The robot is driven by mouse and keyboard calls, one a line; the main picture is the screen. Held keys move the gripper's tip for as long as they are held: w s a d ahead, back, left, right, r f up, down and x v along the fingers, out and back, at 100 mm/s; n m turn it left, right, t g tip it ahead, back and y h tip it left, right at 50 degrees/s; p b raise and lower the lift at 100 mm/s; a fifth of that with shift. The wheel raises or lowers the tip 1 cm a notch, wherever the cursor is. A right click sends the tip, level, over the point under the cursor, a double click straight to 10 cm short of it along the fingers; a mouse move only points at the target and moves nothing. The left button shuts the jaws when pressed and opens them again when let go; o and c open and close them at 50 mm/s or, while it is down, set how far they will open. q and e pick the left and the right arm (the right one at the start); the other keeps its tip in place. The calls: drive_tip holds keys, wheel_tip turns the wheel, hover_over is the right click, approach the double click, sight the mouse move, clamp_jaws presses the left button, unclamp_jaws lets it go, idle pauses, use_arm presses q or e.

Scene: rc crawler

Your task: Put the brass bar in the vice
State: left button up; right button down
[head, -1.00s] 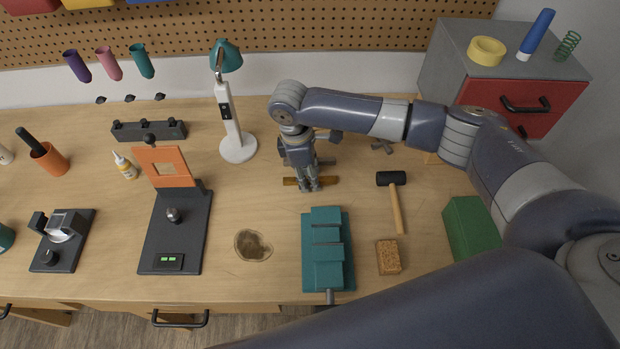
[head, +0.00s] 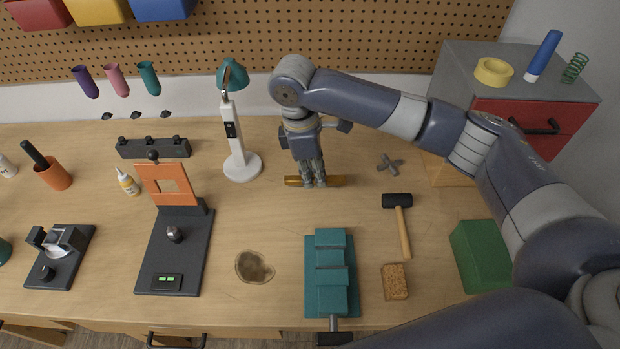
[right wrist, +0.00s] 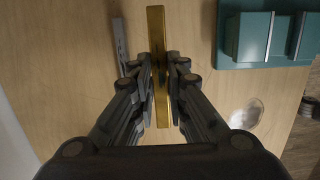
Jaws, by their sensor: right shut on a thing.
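The brass bar (head: 335,181) is a thin golden bar held level above the back middle of the bench. My right gripper (head: 314,183) points down and is shut on it near its middle; the fingers hide that part. In the right wrist view the bar (right wrist: 156,30) runs lengthwise between the fingertips (right wrist: 160,70). The teal vice (head: 331,275) stands at the bench's front edge, in front of the gripper and apart from it. Part of the vice (right wrist: 232,40) shows at the upper right of the wrist view. My left gripper is not in view.
A grey strip (right wrist: 120,45) lies beside the bar in the wrist view. A mallet (head: 403,230), a sponge-like block (head: 395,282) and a green block (head: 482,257) are right of the vice. A white lamp (head: 236,140) stands left of the gripper. Bench between bar and vice looks clear.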

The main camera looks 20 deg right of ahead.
drive_tip(key=shift+r, duration=0.8)
drive_tip(key=shift+s+d+r+m, duration=0.1)
drive_tip(key=shift+s+d+m, duration=0.1)
drive_tip(key=shift+s+m, duration=0.25)
drive_tip(key=s+d+r+m+g+y+b, duration=0.1)
drive_tip(key=s+d+m+b, duration=0.1)
drive_tip(key=s+m, duration=1.1)
drive_tip(key=shift+d+r+m+y, duration=0.2)
drive_tip(key=shift+d+m+y, duration=0.25)
drive_tip(key=shift+d, duration=0.45)
drive_tip(key=shift+r, duration=0.1)
